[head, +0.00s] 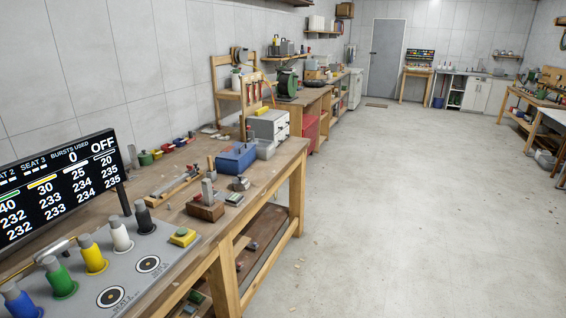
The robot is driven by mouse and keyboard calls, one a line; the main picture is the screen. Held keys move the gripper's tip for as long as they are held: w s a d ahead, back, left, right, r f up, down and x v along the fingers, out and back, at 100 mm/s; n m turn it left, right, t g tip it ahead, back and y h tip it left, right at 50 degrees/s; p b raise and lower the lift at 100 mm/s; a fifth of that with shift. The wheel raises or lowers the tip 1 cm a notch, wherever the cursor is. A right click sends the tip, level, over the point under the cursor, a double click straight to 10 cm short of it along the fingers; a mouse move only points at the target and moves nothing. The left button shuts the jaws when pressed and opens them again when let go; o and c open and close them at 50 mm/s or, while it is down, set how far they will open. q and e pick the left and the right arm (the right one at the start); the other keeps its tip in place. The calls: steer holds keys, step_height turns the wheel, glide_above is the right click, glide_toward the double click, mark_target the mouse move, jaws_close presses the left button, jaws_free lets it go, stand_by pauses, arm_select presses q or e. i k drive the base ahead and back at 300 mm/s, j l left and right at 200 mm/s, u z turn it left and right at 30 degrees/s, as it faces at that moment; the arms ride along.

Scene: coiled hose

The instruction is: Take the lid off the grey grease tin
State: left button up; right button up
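A small round grey object (240,183) stands on the near wooden workbench (170,212), in front of a blue box. It may be the grease tin, but it is too small to tell for sure or to make out its lid. Neither of my grippers is in the head view.
A panel (128,262) with coloured knobs and a lit display (58,185) fill the bench's near left. A wooden block (205,208), the blue box (236,158) and a white machine (268,125) stand around the grey object. The floor (400,210) at right is clear.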

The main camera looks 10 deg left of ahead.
mark_target(239, 180)
steer(key=i+u, duration=0.3)
steer(key=i, duration=0.15)
steer(key=i+l+u, duration=0.55)
steer(key=i, duration=0.3)
